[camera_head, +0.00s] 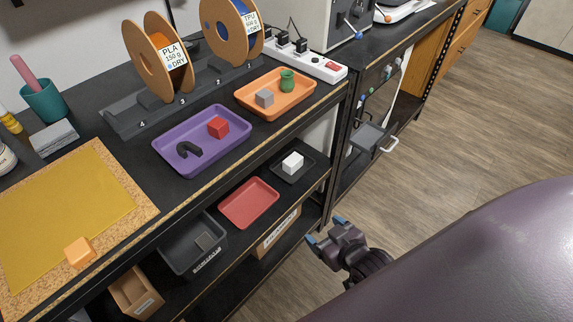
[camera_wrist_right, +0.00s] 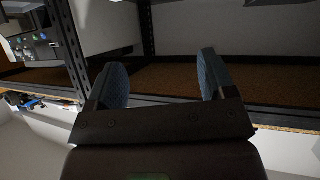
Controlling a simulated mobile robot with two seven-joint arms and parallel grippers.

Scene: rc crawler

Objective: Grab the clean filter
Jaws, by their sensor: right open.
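No thing in view is plainly marked as the clean filter. A white block (camera_head: 292,162) sits in a small black tray (camera_head: 307,176) on the lower shelf. A dark grey square piece (camera_head: 204,241) lies in a grey labelled bin (camera_head: 178,262) on that shelf. I cannot tell whether either is the filter. My right gripper (camera_head: 325,230) is in front of the shelf unit, apart from the white block and the bin. In the right wrist view the gripper (camera_wrist_right: 163,82) is open, with nothing between its blue fingertips. My left gripper is out of view.
A red tray (camera_head: 249,203) lies between the grey bin and black tray. A cardboard box (camera_head: 278,233) sits below. The upper top holds a purple tray (camera_head: 170,143), an orange tray (camera_head: 300,98) and spools (camera_head: 158,57). The floor (camera_head: 440,150) to the right is clear.

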